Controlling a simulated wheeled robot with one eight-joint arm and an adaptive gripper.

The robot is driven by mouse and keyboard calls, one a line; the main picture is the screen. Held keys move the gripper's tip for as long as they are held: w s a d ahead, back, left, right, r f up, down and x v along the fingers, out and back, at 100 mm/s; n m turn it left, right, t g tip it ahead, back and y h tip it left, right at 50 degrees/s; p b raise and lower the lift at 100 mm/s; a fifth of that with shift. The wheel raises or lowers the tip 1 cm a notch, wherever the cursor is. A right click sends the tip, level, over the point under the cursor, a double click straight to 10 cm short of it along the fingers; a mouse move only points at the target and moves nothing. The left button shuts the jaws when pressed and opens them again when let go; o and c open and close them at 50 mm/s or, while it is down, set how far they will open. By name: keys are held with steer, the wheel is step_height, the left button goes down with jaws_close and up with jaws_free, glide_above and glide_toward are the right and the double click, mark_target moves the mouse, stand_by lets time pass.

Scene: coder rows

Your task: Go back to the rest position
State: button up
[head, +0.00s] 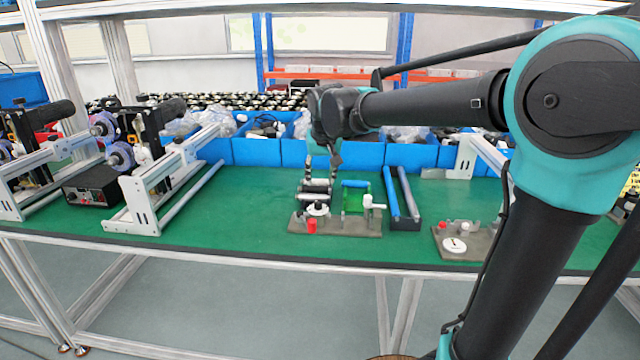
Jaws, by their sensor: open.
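My gripper (322,172) hangs at the end of my arm, pointing down over the green bench top (250,215). Its fingers are apart, one on each side, just above a grey fixture (365,222). A dark and silver cylindrical part (314,190) lies on that fixture under the fingers. I cannot tell whether the fingers touch it. A red cap (312,226) and a white disc sit at the front of the fixture, with a white knob (374,203) at its right.
Two blue rollers (400,195) on a dark base stand right of the fixture. Another grey fixture (455,240) lies farther right. Blue bins (255,150) line the back. Framed machines (150,195) fill the left. The bench between them and the fixture is clear.

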stand_by(0.3)
steer(key=s+d+f+m, duration=0.1)
steer(key=s+d+f, duration=0.35)
steer(key=d, duration=0.25)
steer(key=s+d+f, duration=0.3)
steer(key=d+f, duration=0.3)
steer(key=d, duration=0.2)
steer(key=s+d+f, duration=0.5)
steer(key=s+f, duration=0.1)
steer(key=s, duration=0.1)
steer(key=s+d+f+m+h, duration=0.1)
steer(key=s+d+f, duration=0.3)
steer(key=s+f, duration=0.2)
steer(key=shift+s+d+m, duration=0.3)
steer(key=shift+s+d, duration=0.05)
steer(key=shift+s, duration=0.5)
